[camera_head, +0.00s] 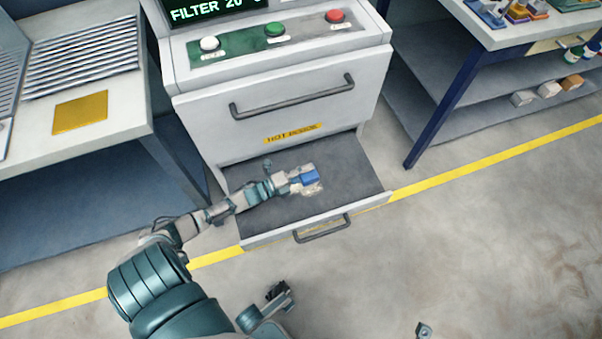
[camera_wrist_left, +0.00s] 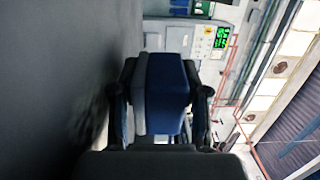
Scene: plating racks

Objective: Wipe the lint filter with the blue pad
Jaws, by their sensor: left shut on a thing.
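The lint filter is a pulled-out drawer with a dark grey surface (camera_head: 348,170) and a light front edge, low on the machine. My left gripper (camera_head: 302,181) reaches in over this surface and is shut on the blue pad (camera_head: 310,177). In the left wrist view the blue pad (camera_wrist_left: 167,95) sits between the dark fingers, close to a dark, blurred surface on the left. Pale, ragged patches show around the pad on the filter. The gripper hides part of the filter, and whether the pad touches it is hard to tell.
The machine front (camera_head: 290,110) with its handle and buttons rises behind the drawer. A bench with a yellow plate (camera_head: 80,112) stands at left. A blue-legged table (camera_head: 450,105) with a lower shelf stands at right. The floor in front is open.

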